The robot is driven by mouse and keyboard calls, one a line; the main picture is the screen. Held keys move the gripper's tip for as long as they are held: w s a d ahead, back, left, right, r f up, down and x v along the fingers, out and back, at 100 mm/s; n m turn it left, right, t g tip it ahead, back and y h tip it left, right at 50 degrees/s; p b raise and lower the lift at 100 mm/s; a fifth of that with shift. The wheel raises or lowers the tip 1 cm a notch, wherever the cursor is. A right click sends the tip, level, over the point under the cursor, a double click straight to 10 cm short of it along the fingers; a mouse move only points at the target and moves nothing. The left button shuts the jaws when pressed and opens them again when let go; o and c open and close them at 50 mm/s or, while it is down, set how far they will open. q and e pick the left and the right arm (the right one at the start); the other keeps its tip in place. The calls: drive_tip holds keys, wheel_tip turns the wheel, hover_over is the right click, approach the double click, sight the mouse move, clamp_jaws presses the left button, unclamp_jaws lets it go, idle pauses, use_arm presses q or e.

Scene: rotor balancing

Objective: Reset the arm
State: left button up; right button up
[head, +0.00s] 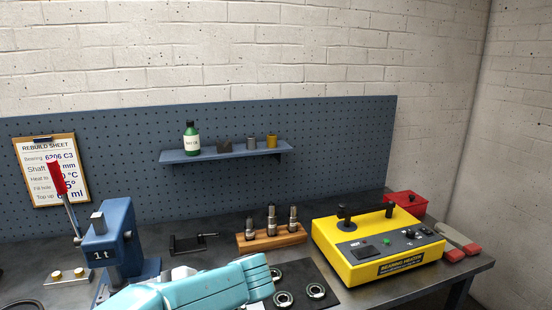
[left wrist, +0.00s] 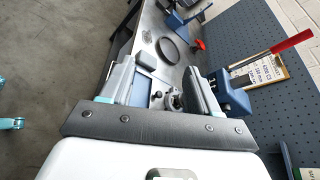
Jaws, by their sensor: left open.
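My left gripper (left wrist: 163,88) shows in the left wrist view with its two grey fingers apart. Between and beyond the fingers I see part of the bench and some small metal parts too small to name; nothing is clearly held. A teal arm link of mine (head: 195,288) crosses the bottom of the head view, in front of the bench. The gripper's fingers cannot be made out there. My right gripper is in neither view.
A blue press (head: 112,240) with a red handle stands at the left. Bearings (head: 316,291) lie on a dark mat near my arm link. Behind are a wooden block (head: 272,241) with metal pieces and a yellow bearing heater (head: 378,250). A shelf (head: 225,155) hangs on the pegboard.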

use_arm(q)
drive_tip(key=s+d+f+g+h, duration=0.1)
drive_tip(key=s+d+f+h, duration=0.15)
drive_tip(key=f, duration=0.75)
drive_tip(key=s+d+f+m+h, duration=0.1)
drive_tip(key=s+f+h, duration=0.25)
drive_tip(key=f, duration=0.65)
drive_tip(key=s+d+f+g+h, duration=0.15)
drive_tip(key=f+h, duration=0.25)
drive_tip(key=f, duration=0.6)
drive_tip(key=s+d+f+n+t+h, duration=0.4)
drive_tip(key=s+d+f+n+h, duration=0.2)
drive_tip(key=n, duration=0.7)
drive_tip(key=s+f+h, duration=0.2)
drive_tip(key=s+f, duration=0.2)
drive_tip(key=f, duration=0.1)
drive_tip(key=shift+s+d+f, duration=0.25)
drive_tip(key=shift+s+d, duration=0.15)
drive_tip(key=shift+c, duration=0.4)
